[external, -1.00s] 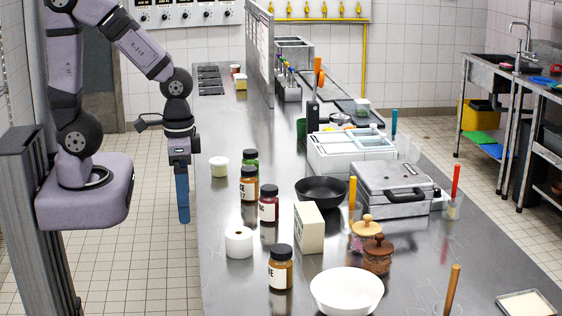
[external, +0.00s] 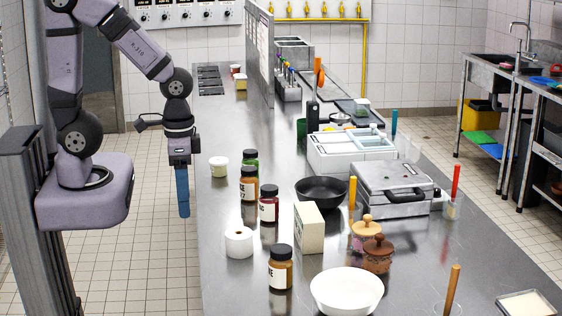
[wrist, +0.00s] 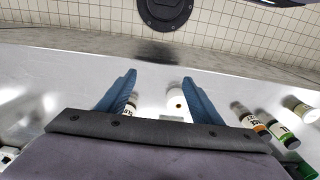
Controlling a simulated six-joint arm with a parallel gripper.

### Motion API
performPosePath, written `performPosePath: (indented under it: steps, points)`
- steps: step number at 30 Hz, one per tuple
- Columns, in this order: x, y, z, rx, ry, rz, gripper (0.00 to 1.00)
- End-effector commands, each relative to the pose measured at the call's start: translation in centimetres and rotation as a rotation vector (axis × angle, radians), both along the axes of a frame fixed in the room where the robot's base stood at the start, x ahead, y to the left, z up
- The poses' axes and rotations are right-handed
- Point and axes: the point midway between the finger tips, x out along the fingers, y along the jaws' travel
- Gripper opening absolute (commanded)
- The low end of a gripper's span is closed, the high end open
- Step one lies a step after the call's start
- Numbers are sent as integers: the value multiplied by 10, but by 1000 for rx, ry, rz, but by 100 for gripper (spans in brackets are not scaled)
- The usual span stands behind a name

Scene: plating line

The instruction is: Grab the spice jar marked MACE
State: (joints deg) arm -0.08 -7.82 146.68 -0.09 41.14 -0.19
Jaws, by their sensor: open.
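Several black-capped spice jars stand on the steel counter with labels only partly readable. A jar with orange-brown contents (external: 249,185) shows letters ending in CE, but I cannot read its full name. A green jar (external: 251,163) stands behind it, a dark red jar (external: 268,208) in front, and a mustard jar (external: 280,271) nearest the camera shows NE. My gripper (external: 183,214) hangs pointing down beside the counter's left edge, left of the jars. In the wrist view my gripper (wrist: 159,75) has its blue fingers apart and empty. A jar (wrist: 250,120) shows right of them there.
A cream box (external: 309,227), a black pan (external: 321,190) and a white bowl (external: 346,291) are to the right. Bare counter lies behind the tub.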

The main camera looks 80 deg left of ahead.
Motion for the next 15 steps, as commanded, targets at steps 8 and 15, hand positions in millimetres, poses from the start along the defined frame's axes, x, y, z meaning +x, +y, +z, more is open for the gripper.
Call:
performPosePath:
  steps: [8,15]
  points:
    - [0,0,3,0,-1,0,60]
    - [2,0,31,0,-7,0,60]
